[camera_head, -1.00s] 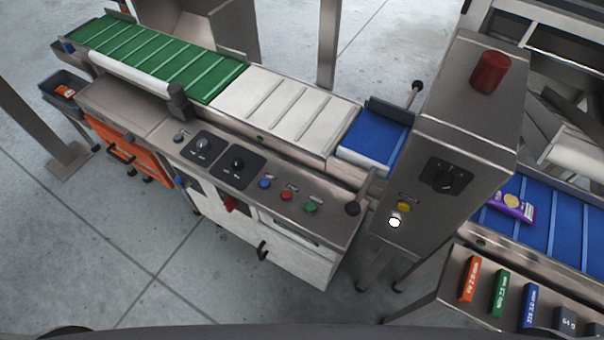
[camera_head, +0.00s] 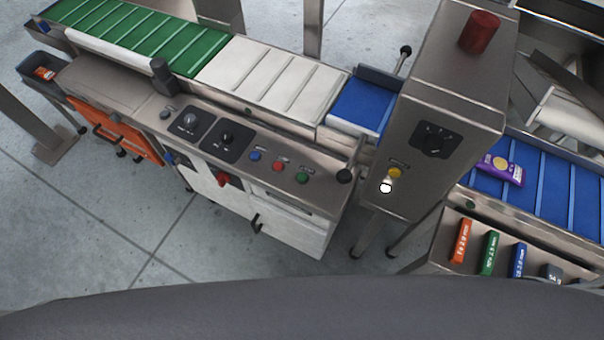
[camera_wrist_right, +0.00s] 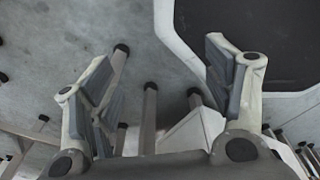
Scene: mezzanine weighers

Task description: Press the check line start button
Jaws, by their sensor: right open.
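On the conveyor's sloped control panel (camera_head: 225,151) a blue button (camera_head: 254,155), a red button (camera_head: 278,166) and a green button (camera_head: 302,178) sit in a row; their labels are too small to read. The upright metal cabinet (camera_head: 455,70) to the right carries a yellow button (camera_head: 394,173) and a bright white button or lamp (camera_head: 385,188) below it. My right gripper (camera_wrist_right: 160,72) shows in the right wrist view, open and empty above the floor, apart from any button. Neither gripper shows in the head view.
The panel also has two black-plated knobs (camera_head: 190,122) and a black ball knob (camera_head: 344,176). A purple packet (camera_head: 497,168) lies on the right blue belt. Coloured blocks (camera_head: 490,253) stand in a rack. Open floor (camera_head: 205,240) lies in front.

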